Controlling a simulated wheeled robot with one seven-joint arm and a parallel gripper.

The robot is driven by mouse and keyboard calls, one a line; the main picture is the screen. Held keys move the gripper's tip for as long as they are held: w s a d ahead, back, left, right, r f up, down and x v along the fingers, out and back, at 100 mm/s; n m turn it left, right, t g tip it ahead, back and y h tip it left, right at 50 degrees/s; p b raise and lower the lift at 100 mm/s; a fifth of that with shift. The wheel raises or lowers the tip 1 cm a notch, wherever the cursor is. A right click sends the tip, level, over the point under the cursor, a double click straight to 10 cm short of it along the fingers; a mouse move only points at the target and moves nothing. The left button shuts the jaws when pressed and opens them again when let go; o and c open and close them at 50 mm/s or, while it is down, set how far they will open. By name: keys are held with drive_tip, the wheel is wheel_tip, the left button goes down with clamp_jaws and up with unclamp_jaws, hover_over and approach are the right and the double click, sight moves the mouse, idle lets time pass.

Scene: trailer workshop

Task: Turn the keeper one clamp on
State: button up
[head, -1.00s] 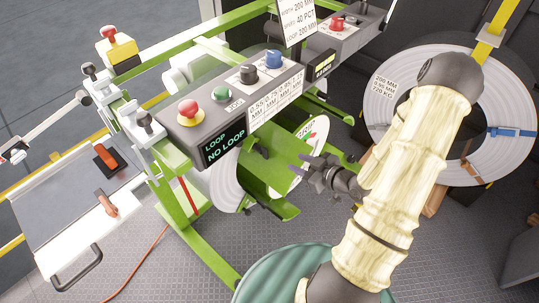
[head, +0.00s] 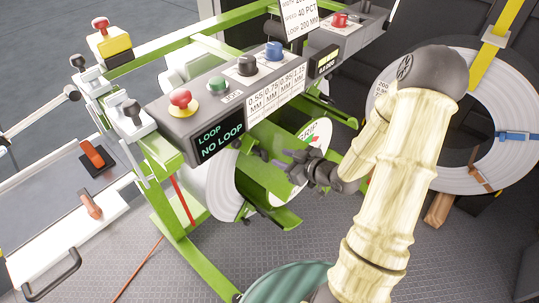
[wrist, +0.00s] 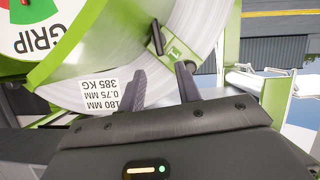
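The coil (wrist: 190,45) on the green decoiler carries a white label reading 180 MM, 0.75 MM, 385 KG in the wrist view. A green bracket with a black handle (wrist: 157,38) sits against the coil's face, just beyond my fingertips; it may be a keeper, but no name shows on it. My gripper (wrist: 162,85) is open and empty, with its fingers apart and pointing towards the bracket, not visibly touching it. In the head view my gripper (head: 278,163) is beside the green decoiler frame, under the console. A round GRIP dial (wrist: 28,12) shows at the upper left of the wrist view.
The console (head: 240,100) with coloured buttons and a display reading LOOP NO LOOP overhangs the decoiler. A strapped coil (head: 500,85) stands at the right. A sheet table with red clamps (head: 93,155) is at the left. An orange cable lies on the floor.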

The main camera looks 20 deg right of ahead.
sight(267, 152)
drive_tip(key=x, duration=0.6)
drive_tip(key=shift+w+a+f, duration=0.15)
drive_tip(key=shift+w+a, duration=0.05)
drive_tip(key=shift+w, duration=0.05)
clamp_jaws()
